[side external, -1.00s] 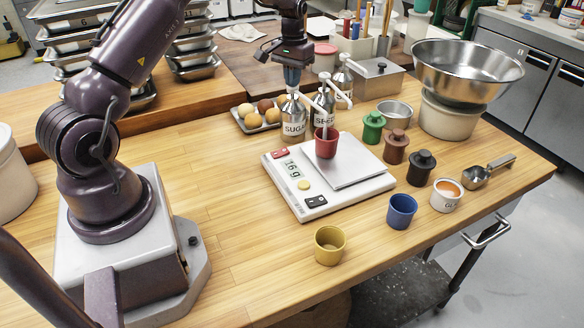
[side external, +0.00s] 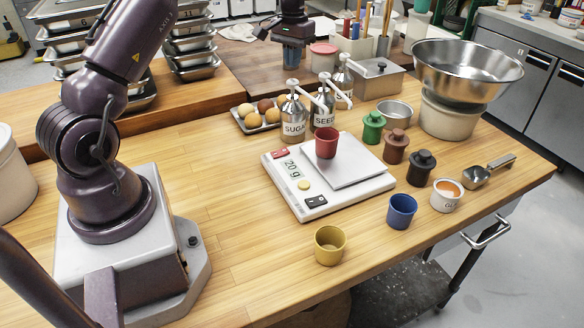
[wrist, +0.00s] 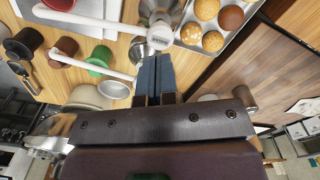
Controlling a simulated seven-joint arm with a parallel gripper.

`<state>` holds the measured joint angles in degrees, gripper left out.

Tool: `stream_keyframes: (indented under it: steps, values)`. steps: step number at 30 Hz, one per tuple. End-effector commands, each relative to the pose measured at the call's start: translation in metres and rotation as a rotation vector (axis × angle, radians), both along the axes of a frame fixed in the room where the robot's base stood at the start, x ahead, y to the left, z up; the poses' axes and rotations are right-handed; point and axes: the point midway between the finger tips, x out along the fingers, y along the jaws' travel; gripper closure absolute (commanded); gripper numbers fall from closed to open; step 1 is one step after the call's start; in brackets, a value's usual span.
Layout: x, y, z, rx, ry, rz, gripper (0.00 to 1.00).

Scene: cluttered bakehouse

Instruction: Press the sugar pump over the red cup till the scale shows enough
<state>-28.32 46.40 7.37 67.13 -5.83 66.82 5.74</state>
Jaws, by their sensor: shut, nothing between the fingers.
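The sugar pump bottle (side external: 293,122), labelled SUGAR, stands upright behind the scale. Its white spout reaches right, over the red cup (side external: 326,146). The cup stands upright on the plate of the white scale (side external: 330,204), whose display (side external: 292,167) reads 20 g. My gripper (side external: 292,66) is shut and empty, a little above the pump head, with a small gap between them. The blue fingers of my gripper also show together in the wrist view (wrist: 155,78).
A seeds pump bottle (side external: 324,112) and another bottle stand close right of the sugar pump. A bun tray (side external: 262,127) sits to the left. Green, brown and black lidded pots, a blue cup (side external: 401,211) and a yellow cup (side external: 329,245) surround the scale.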

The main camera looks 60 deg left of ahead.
Motion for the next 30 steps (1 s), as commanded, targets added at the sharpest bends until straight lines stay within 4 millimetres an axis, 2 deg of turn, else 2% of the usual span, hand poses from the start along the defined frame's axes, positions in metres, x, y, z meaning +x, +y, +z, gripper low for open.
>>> stream_keyframes:
  steps: [9, 16, 26, 30]
  values:
    - [0.0, 0.0, 0.023, 0.002, -0.001, 0.0, 1.0]
    - [0.0, 0.0, 0.033, 0.001, 0.0, 0.001, 1.0]
    - [0.001, 0.001, 0.033, 0.008, -0.009, 0.007, 1.0]
    - [-0.013, -0.005, 0.013, -0.006, 0.025, 0.023, 1.0]
